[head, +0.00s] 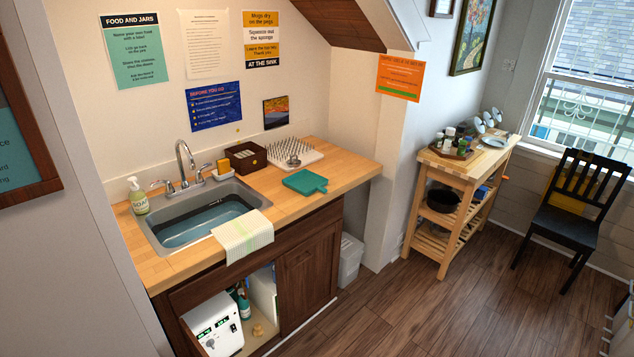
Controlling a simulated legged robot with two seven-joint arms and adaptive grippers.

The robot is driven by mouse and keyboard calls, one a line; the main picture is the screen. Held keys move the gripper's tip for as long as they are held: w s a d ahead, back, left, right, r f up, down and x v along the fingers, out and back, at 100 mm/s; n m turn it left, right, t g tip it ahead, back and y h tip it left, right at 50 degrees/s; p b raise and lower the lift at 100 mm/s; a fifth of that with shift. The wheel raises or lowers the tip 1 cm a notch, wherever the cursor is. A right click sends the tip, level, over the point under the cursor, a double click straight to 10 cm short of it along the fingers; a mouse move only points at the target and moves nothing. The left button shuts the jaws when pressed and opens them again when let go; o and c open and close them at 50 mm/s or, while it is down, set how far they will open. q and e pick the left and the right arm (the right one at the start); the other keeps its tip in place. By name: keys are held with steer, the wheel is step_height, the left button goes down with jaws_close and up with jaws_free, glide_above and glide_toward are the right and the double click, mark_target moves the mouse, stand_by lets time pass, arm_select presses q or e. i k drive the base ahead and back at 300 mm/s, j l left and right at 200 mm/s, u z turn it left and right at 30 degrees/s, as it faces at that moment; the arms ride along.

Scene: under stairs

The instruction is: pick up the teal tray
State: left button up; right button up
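The teal tray (304,182) lies flat on the wooden counter (345,176), to the right of the sink and near the counter's front edge. It is a small flat rectangle with a short handle-like tab at its front right. Nothing lies on it. Neither of my grippers shows in the head view.
A white peg drying rack (303,161) stands just behind the tray, with a dark wooden box (245,156) to its left. A striped towel (242,236) hangs over the front of the sink (200,220). The cabinet below is open at left. Counter right of the tray is clear.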

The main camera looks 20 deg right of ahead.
mark_target(304, 181)
steer(key=i+l+u, duration=0.2)
steer(key=l, duration=0.35)
steer(key=i+l+u, duration=0.2)
steer(key=l, duration=0.35)
steer(key=i+l+u, duration=0.15)
steer(key=l, duration=0.4)
steer(key=i+l+u, duration=0.2)
steer(key=l, duration=0.4)
steer(key=l+u, duration=0.2)
steer(key=l, duration=0.4)
steer(key=k, duration=0.05)
